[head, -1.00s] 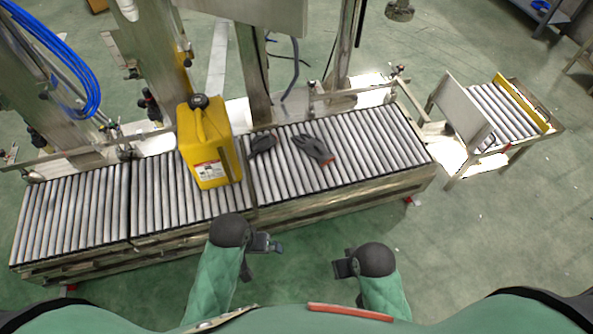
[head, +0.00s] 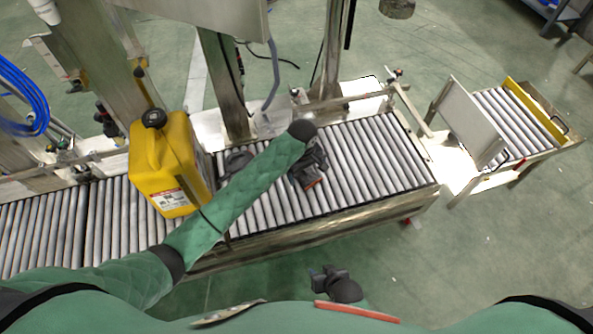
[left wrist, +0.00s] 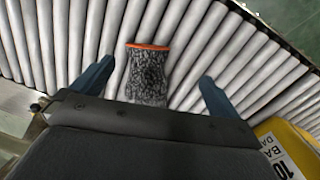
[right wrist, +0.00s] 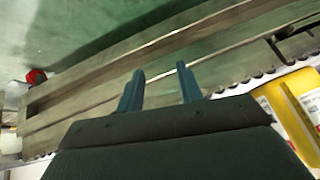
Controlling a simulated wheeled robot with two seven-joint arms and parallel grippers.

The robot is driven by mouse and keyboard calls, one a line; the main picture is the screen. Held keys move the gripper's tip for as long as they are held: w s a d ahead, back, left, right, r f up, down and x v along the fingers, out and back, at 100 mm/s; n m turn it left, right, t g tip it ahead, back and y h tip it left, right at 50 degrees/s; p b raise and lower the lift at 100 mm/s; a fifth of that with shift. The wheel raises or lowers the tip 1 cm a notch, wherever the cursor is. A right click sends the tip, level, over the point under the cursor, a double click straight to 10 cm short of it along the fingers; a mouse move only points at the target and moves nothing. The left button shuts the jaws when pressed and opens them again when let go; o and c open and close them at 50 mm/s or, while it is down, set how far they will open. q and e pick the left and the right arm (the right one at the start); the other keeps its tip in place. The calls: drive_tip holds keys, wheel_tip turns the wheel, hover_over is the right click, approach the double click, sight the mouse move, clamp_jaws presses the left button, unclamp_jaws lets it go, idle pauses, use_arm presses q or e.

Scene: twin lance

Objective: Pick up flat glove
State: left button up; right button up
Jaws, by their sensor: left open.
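A grey glove with an orange cuff (head: 313,183) lies flat on the conveyor rollers, mostly covered by my left gripper in the head view. In the left wrist view the glove (left wrist: 147,72) lies between and beyond the open fingers, cuff edge away from the gripper; its finger end is hidden. My left gripper (head: 313,160) is open above the glove and holds nothing; its fingers also show in the left wrist view (left wrist: 156,84). A second dark glove (head: 236,161) lies beside the yellow jug. My right gripper (head: 322,281) is open and empty, low in front of the conveyor.
The yellow jug (head: 167,170) stands upright on the conveyor, left of my left forearm. Metal posts and a rail (head: 345,98) line the conveyor's far side. The rollers (head: 385,155) to the right are bare. A small roller stand (head: 500,120) is farther right.

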sight(308, 178)
use_arm(q)
drive_tip(key=w, duration=0.2)
drive_tip(key=w+a+f+n+b, duration=0.1)
drive_tip(key=w, duration=0.1)
drive_tip(key=w+a+n+y, duration=0.1)
drive_tip(key=w, duration=0.1)
drive_tip(key=shift+w+f+b, duration=0.3)
drive_tip(key=shift+w, duration=0.1)
drive_tip(key=shift+w+f+b, duration=0.15)
drive_tip(key=shift+f+b, duration=0.15)
drive_tip(key=shift+f, duration=3.45)
use_arm(e)
wheel_tip(308, 178, down, 6)
drive_tip(key=s+a+t, duration=0.1)
drive_tip(key=shift+a, duration=0.15)
use_arm(q)
drive_tip(key=c, duration=0.9)
